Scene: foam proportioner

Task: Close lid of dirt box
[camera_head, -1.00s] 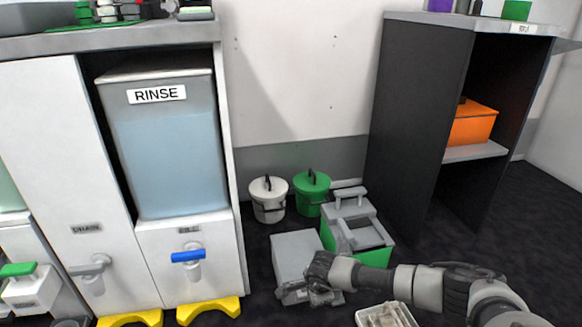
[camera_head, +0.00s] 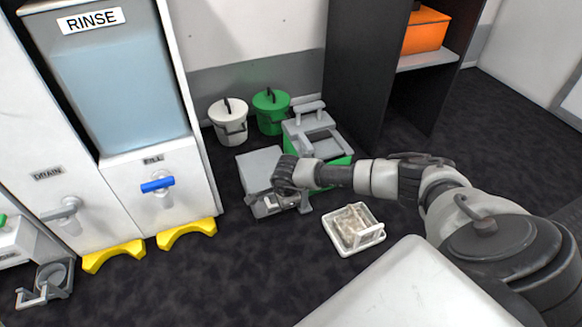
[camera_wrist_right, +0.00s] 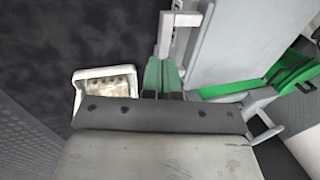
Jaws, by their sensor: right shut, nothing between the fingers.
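A green box with a grey top (camera_head: 318,142) stands on the floor in the head view. Its top has a rectangular framed recess and a raised grey handle at the back. A grey flat-topped box (camera_head: 258,166) stands against its left side. I cannot tell for sure which part is the dirt box's lid. My right gripper (camera_head: 277,203) is at the front of the grey box, its wrist hiding part of it. In the right wrist view my gripper's green fingers (camera_wrist_right: 162,76) are together and empty, beside a grey panel with a handle (camera_wrist_right: 180,25). My left gripper is not in view.
A white tray with dirty contents (camera_head: 352,242) lies on the floor below my right forearm. A white bucket (camera_head: 229,124) and a green bucket (camera_head: 271,112) stand behind. The rinse cabinet (camera_head: 160,205) is left, a dark shelf (camera_head: 355,75) right.

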